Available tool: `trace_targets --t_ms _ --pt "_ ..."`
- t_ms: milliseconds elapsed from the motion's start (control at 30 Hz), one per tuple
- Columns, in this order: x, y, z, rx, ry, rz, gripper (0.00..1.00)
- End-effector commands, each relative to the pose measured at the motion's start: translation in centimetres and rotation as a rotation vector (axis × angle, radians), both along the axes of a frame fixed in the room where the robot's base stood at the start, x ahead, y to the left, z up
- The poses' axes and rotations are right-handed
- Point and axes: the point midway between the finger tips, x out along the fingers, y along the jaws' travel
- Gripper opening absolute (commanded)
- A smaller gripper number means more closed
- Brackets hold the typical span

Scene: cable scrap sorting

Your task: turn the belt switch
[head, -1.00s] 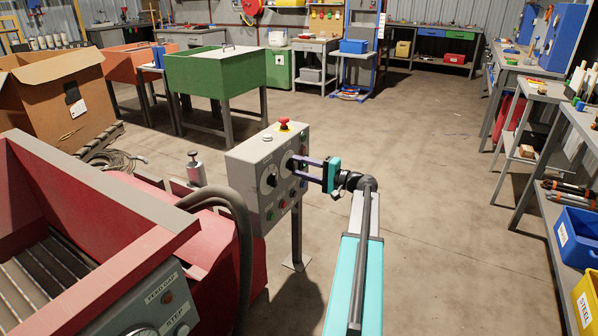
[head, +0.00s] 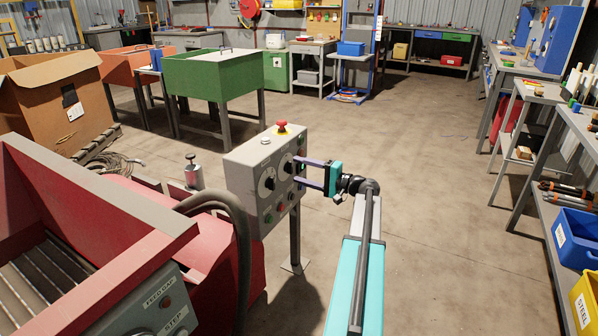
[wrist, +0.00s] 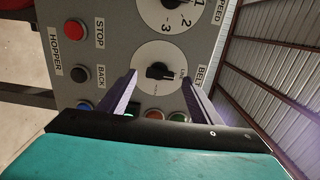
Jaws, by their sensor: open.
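The belt switch (wrist: 158,72) is a black knob on a round white dial beside the "BELT" label. In the head view its dial (head: 287,166) is on the front of the grey control box (head: 243,179). My gripper (wrist: 160,77) is open, its two purple fingers on either side of the knob in the wrist view. I cannot tell whether they touch it or how deep they reach. In the head view my gripper (head: 298,171) points at the box from the right, its fingertips close to the panel.
The speed dial (wrist: 172,10) sits beside the belt dial. A red stop button (wrist: 74,28), a black back button (wrist: 79,75) and several coloured buttons share the panel. A red emergency knob (head: 281,126) tops the box. A red machine (head: 120,205) stands left; open floor lies right.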

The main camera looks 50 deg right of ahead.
Motion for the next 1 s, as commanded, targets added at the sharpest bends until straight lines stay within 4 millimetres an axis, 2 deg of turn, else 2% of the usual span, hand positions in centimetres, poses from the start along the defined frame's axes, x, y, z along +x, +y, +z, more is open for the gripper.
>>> trace_targets --t_ms 700,1000 --pt "-10.5 -2.5 0.0 0.000 0.002 -0.001 0.58" --pt "-12.3 -2.9 -0.1 -0.001 0.002 0.001 0.58"
